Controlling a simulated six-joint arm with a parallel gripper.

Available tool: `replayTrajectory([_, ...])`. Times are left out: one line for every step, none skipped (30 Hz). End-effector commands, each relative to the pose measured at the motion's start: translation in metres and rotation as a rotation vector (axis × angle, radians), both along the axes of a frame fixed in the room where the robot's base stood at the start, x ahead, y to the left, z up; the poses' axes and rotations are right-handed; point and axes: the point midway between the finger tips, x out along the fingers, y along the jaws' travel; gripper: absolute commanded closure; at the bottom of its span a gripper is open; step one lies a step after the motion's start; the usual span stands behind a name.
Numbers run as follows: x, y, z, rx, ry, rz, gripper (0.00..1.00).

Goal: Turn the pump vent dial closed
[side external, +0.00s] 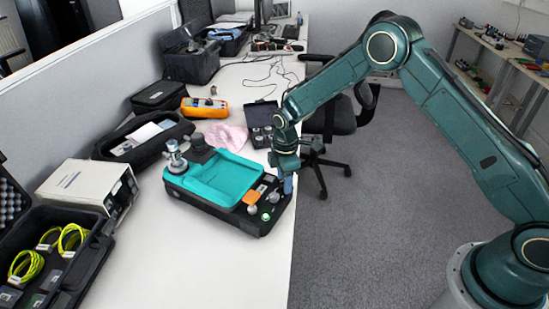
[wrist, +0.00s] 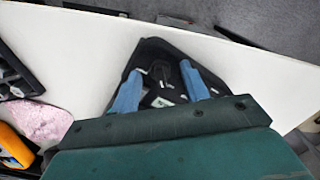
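A black unit with a teal tray (side external: 222,179) on top stands on the white bench in the side external view. Its near right end carries an orange part (side external: 252,197), a small grey knob (side external: 252,209) and a green button (side external: 266,217). A silver fitting (side external: 176,160) stands at its far left corner. I cannot tell which part is the pump vent dial. My gripper (side external: 287,184) points down over the unit's right end. In the wrist view my gripper (wrist: 160,82) has its two blue fingers apart, with the unit's black end (wrist: 160,58) between and beyond them. Contact is unclear.
A pink cloth (side external: 227,137), an orange meter (side external: 204,107) and a small open black case (side external: 262,120) lie behind the unit. A white box (side external: 88,187) and a case with yellow cables (side external: 50,255) stand left. The bench's right edge is close to the unit.

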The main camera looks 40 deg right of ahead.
Motion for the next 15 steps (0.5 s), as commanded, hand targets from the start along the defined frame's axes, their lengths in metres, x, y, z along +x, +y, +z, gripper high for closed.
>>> replayTrajectory([0.0,0.0,0.0,0.0,0.001,0.0,0.55])
replayTrajectory([0.0,0.0,0.0,0.0,0.001,-0.001,0.55])
replayTrajectory([0.0,0.0,-0.001,-0.001,0.001,-0.001,0.55])
replayTrajectory([0.0,0.0,-0.001,-0.001,0.001,-0.001,0.55])
replayTrajectory([0.0,0.0,-0.001,-0.001,0.001,-0.001,0.55])
replayTrajectory([0.0,0.0,0.0,-0.001,0.001,-0.001,0.55])
replayTrajectory([0.0,0.0,0.0,-0.001,0.001,-0.001,0.55])
replayTrajectory([0.0,0.0,0.0,-0.001,0.001,-0.001,0.55])
replayTrajectory([0.0,0.0,0.002,-0.001,0.001,-0.001,0.55])
replayTrajectory([0.0,0.0,0.003,-0.001,0.0,-0.001,0.55])
replayTrajectory([0.0,0.0,0.004,0.0,0.0,-0.001,0.55])
replayTrajectory([0.0,0.0,0.007,0.0,-0.001,-0.001,0.55])
replayTrajectory([0.0,0.0,0.009,0.0,-0.001,-0.001,0.55])
replayTrajectory([0.0,0.0,0.011,-0.001,-0.002,-0.001,0.55])
replayTrajectory([0.0,0.0,0.015,0.0,-0.001,-0.001,0.55])
